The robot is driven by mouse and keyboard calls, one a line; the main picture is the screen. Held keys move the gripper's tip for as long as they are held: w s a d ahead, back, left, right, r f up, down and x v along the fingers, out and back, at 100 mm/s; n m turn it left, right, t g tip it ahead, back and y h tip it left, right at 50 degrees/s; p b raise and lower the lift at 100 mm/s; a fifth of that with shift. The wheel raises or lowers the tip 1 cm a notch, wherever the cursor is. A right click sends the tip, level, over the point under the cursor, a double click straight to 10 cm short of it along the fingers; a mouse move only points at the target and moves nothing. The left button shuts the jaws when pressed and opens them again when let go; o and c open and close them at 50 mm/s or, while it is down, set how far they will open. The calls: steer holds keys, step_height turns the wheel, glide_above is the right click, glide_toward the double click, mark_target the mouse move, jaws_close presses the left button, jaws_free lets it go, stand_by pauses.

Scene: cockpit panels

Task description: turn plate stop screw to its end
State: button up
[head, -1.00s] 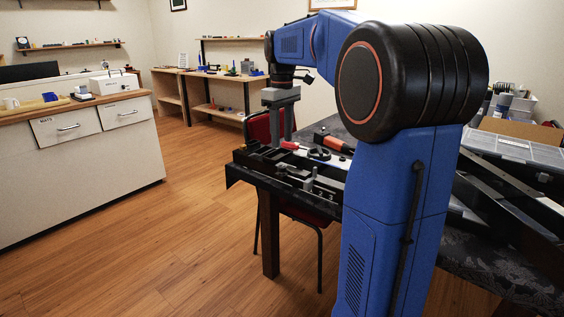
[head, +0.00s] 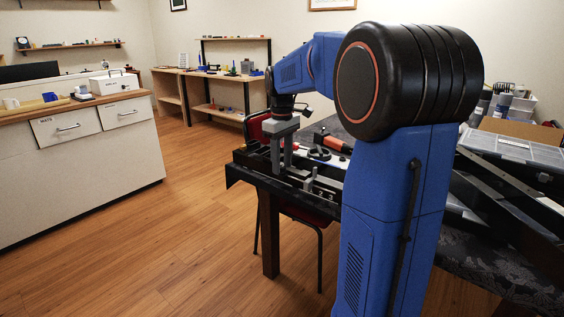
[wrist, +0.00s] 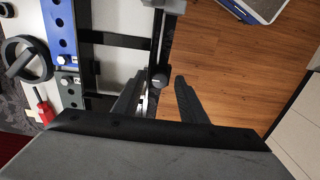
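My gripper (head: 281,167) is lowered at the black fixture (head: 322,194) on the table's near left corner. In the wrist view my gripper (wrist: 160,92) has its two dark fingers spread apart, with nothing seen between them being gripped. A round black knob (wrist: 158,78) on a rail of the fixture shows just beyond the fingertips, between their lines. It may be the plate stop screw; I cannot tell for sure. No contact with the knob is visible. The wrist housing hides what lies below the fingers.
A black handwheel (wrist: 27,60), a red-handled tool (wrist: 42,104) and a blue perforated bar (wrist: 61,28) lie left of the fixture in the wrist view. Open wooden floor (wrist: 225,70) lies to the right. A grey organiser case (head: 512,148) sits on the table's right side.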

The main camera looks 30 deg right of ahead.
jaws_close()
steer(key=shift+m, duration=0.4)
steer(key=m, duration=1.5)
steer(key=shift+m, duration=0.3)
steer(key=m, duration=0.5)
steer(key=shift+r+m, duration=0.1)
steer(key=shift+m, duration=0.2)
